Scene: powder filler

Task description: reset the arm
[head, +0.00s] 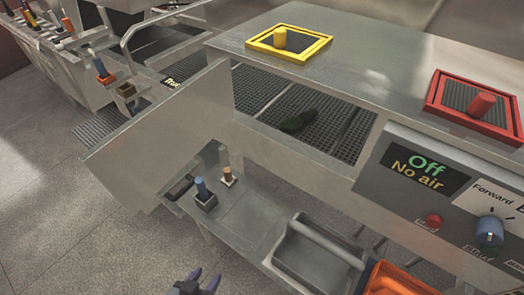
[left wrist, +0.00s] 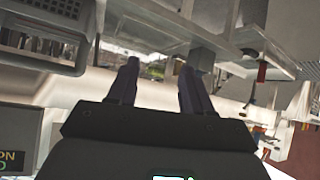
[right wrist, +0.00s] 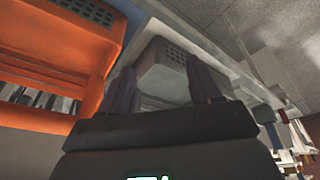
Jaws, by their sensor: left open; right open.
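My left gripper (head: 200,284) shows at the bottom edge of the head view, its fingers dark purple and apart. It is open and empty, in front of the lower shelf. In the left wrist view my left gripper (left wrist: 157,85) has nothing between its fingers. My right gripper is outside the head view. In the right wrist view my right gripper (right wrist: 165,90) is open, with a grey bin (right wrist: 165,65) beyond its fingers, and nothing is held.
The lower shelf (head: 240,215) holds a blue-handled tool (head: 201,188), a grey bin (head: 315,258) and an orange bin (head: 395,280). Above are a machine with an open panel (head: 165,135), yellow frame (head: 289,43), red frame (head: 475,106) and control panel (head: 440,185). Floor (head: 60,220) at left is clear.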

